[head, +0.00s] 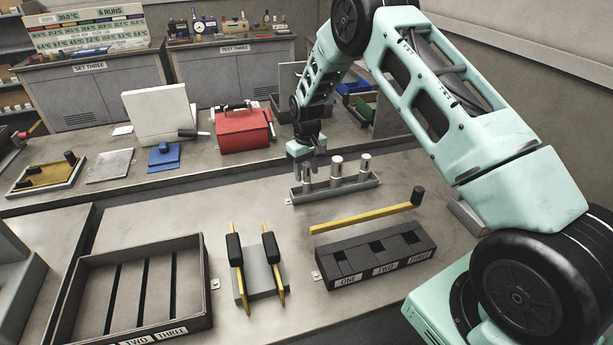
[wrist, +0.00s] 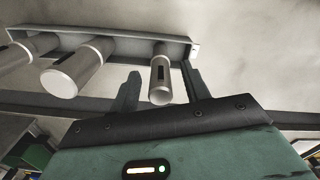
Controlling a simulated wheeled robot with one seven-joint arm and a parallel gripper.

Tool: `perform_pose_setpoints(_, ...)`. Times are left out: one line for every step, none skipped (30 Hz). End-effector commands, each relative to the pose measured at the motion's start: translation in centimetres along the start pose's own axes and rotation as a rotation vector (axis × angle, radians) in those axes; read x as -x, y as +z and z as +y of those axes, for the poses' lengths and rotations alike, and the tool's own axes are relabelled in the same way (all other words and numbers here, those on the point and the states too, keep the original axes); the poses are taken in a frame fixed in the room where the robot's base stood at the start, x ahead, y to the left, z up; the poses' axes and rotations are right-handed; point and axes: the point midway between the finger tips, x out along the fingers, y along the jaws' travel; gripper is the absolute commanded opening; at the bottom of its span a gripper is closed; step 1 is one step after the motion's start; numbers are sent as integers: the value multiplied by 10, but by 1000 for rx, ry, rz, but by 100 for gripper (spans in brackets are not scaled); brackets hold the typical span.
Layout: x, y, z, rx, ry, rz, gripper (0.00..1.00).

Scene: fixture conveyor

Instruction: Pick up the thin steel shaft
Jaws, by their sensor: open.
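A grey rack (head: 345,188) on the bench holds three upright steel shafts. In the wrist view, the thin shaft (wrist: 161,86) stands at the rack's right end and is narrower than the other two. My gripper (head: 307,172) is open, pointing down over the rack's left end in the head view. In the wrist view, one finger of my gripper (wrist: 162,78) shows on each side of the thin shaft, with gaps. In the head view, the fingers mostly hide this shaft. The thicker shafts (head: 337,168) and (head: 364,165) stand to its right there.
A black block (head: 376,262) labelled ONE, TWO, THREE and a yellow bar with a black knob (head: 365,217) lie in front of the rack. A grey stand (head: 260,285) with two yellow-and-black tools and an empty tray (head: 208,290) are left. A red box (head: 242,132) is behind.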

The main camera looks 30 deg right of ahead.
Motion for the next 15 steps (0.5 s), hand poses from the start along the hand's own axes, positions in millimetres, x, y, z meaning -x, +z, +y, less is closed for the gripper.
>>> perform_pose_setpoints(-4, 0, 0, 0, 0, -2, 47)
perform_pose_setpoints(-7, 0, 0, 0, 0, -1, 47)
perform_pose_setpoints(-9, 0, 0, 0, 0, 0, 47)
perform_pose_setpoints(-10, 0, 0, 0, 0, 0, 47)
perform_pose_setpoints(-12, 0, 0, 0, 0, 1, 47)
perform_pose_setpoints(-12, 0, 0, 0, 0, 1, 47)
perform_pose_setpoints(-12, 0, 0, 0, 0, 1, 47)
perform_pose_setpoints(-13, 0, 0, 0, 0, 1, 47)
perform_pose_setpoints(-13, 0, 0, 0, 0, 1, 47)
perform_pose_setpoints(-12, 0, 0, 0, 0, 1, 47)
perform_pose_setpoints(-12, 0, 0, 0, 0, 1, 47)
perform_pose_setpoints(-12, 0, 0, 0, 0, 1, 35)
perform_pose_setpoints(-12, 0, 0, 0, 0, 1, 27)
perform_pose_setpoints(-12, 0, 0, 0, 0, 1, 19)
perform_pose_setpoints(-12, 0, 0, 0, 0, 1, 8)
